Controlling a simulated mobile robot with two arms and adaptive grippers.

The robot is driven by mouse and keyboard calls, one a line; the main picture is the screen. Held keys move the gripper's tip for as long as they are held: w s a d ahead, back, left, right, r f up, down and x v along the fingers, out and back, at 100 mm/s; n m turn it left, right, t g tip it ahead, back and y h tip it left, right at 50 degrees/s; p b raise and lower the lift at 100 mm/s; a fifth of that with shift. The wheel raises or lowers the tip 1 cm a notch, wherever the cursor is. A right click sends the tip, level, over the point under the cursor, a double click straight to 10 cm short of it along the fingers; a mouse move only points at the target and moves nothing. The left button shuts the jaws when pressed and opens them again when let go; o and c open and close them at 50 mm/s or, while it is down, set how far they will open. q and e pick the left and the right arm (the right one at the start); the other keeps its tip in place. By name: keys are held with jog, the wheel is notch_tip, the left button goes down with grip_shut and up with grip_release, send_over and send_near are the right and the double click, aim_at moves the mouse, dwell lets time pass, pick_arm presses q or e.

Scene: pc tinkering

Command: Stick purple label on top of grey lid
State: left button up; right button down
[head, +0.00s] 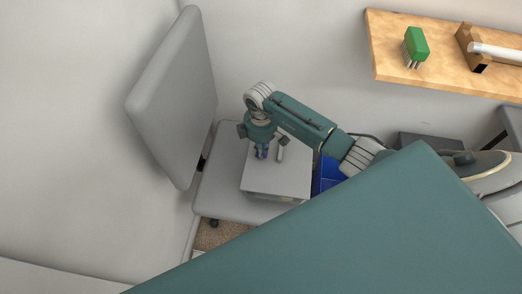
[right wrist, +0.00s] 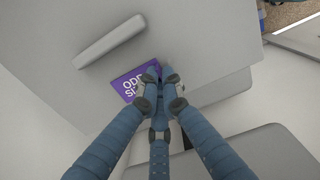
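The grey lid (head: 285,183) is a flat light square with a raised bar handle (right wrist: 110,41); it rests on the grey chair's seat. The purple label (right wrist: 130,82) has white text, partly covered by my fingers. It shows just above or against the lid beside the handle; whether it touches cannot be told. My right gripper (head: 262,152) reaches down over the lid, left of the handle. In the right wrist view its fingers (right wrist: 161,80) are drawn together at the label's right edge and appear shut on it. My left gripper is not in view.
The chair's backrest (head: 175,95) stands upright left of the lid. A blue bin (head: 328,172) is right of the seat. A wooden shelf (head: 390,62) with a green block (head: 416,45) hangs at upper right. A large teal panel fills the front.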

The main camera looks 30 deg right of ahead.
jog(key=shift+s+f, duration=0.1)
jog(key=c, duration=1.9)
grip_release()
jog(key=shift+o, duration=0.2)
jog(key=shift+r, duration=0.55)
notch_tip(320, 180, up, 11)
